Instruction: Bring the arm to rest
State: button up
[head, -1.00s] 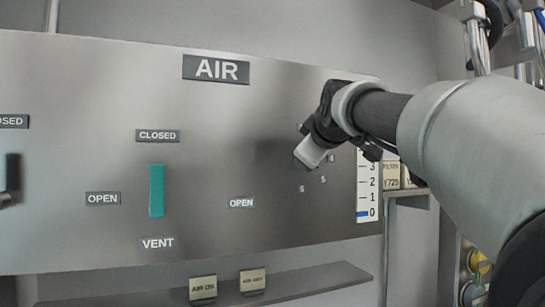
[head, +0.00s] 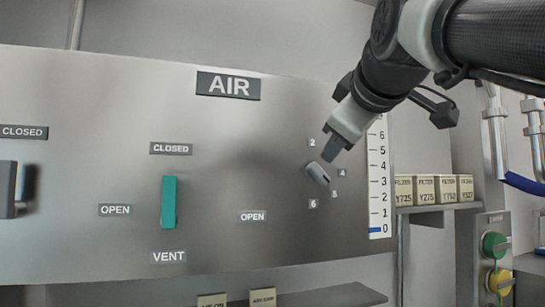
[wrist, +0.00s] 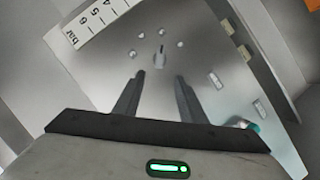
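My gripper (head: 335,150) is in the upper right of the head view, pointing down and left at the grey metal AIR panel (head: 90,90). Its two dark fingers are spread apart with nothing between them in the wrist view (wrist: 156,82). A small grey knob (head: 317,173) is on the panel just below the fingertips, ringed by number labels. In the wrist view the knob (wrist: 160,56) is beyond the fingertips and appears apart from them. My arm reaches in from the upper right.
A teal lever (head: 169,203) stands upright between the CLOSED and VENT labels. A dark handle (head: 8,189) is at the left edge. A bar scale (head: 379,180) is right of the knob. Filter boxes (head: 437,189) sit on a shelf. Green (head: 494,243) and yellow (head: 499,281) knobs are lower right.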

jog(key=shift+s+r, duration=0.15)
jog(key=shift+s, duration=0.45)
jog(key=s+f+m+g, duration=0.3)
jog(key=s+f, duration=0.2)
jog(key=f, duration=1)
jog(key=s+f+m+g, duration=0.3)
jog(key=s+f, duration=0.3)
jog(key=f, duration=1)
jog(key=s+f+m+g, duration=0.3)
jog(key=s+f, duration=0.3)
jog(key=f, duration=0.9)
jog(key=shift+f+m+h, duration=0.2)
jog(key=shift+m+h, duration=0.1)
jog(key=shift+m, duration=0.1)
jog(key=shift+s+f, duration=0.1)
jog(key=shift+f, duration=0.05)
jog(key=shift+c, duration=0.9)
